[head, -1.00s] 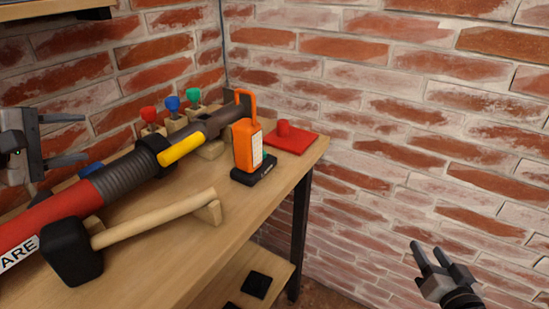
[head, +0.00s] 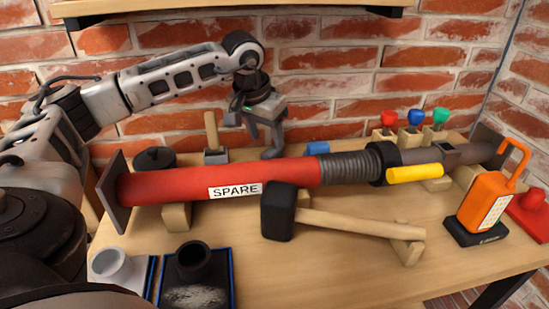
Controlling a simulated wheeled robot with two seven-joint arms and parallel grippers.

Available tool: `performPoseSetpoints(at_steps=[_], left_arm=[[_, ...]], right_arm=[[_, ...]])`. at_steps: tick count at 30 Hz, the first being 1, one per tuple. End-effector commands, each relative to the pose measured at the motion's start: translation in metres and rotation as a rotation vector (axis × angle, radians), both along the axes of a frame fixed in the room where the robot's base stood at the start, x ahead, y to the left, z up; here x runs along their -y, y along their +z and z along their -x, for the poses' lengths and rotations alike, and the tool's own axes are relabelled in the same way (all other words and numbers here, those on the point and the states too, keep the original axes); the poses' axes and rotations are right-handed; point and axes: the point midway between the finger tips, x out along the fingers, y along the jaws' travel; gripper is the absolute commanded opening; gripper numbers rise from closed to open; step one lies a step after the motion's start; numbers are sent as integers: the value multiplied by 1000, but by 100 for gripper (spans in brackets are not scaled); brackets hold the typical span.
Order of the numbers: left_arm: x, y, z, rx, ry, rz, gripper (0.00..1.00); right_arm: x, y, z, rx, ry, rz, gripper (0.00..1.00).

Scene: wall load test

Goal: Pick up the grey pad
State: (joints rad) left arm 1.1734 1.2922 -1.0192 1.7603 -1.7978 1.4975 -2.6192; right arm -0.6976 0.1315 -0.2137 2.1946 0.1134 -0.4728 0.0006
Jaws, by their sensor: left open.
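A grey pad (head: 112,266) with a stubby round grey knob lies at the front left of the wooden bench, partly hidden by my left arm. A black pad (head: 195,278) with a black round socket, worn pale on top, lies just right of it. My left gripper (head: 254,138) is open and empty, pointing down behind the red tube, well behind and right of the grey pad. My right gripper is out of view.
A long red tube (head: 270,178) marked SPARE lies across the bench on wooden blocks. A mallet (head: 277,212) lies before it. A shelf (head: 300,6) overhangs behind. Bench front centre is clear.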

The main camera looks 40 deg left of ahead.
Motion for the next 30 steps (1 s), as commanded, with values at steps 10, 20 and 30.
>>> performPoseSetpoints(at_steps=[10,20,30], left_arm=[[4,-44,-12,0,1,2,53],[4,-46,-12,0,1,2,33],[4,-45,-12,1,1,2,4]], right_arm=[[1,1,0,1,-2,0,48],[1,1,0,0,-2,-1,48],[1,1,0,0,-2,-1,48]])
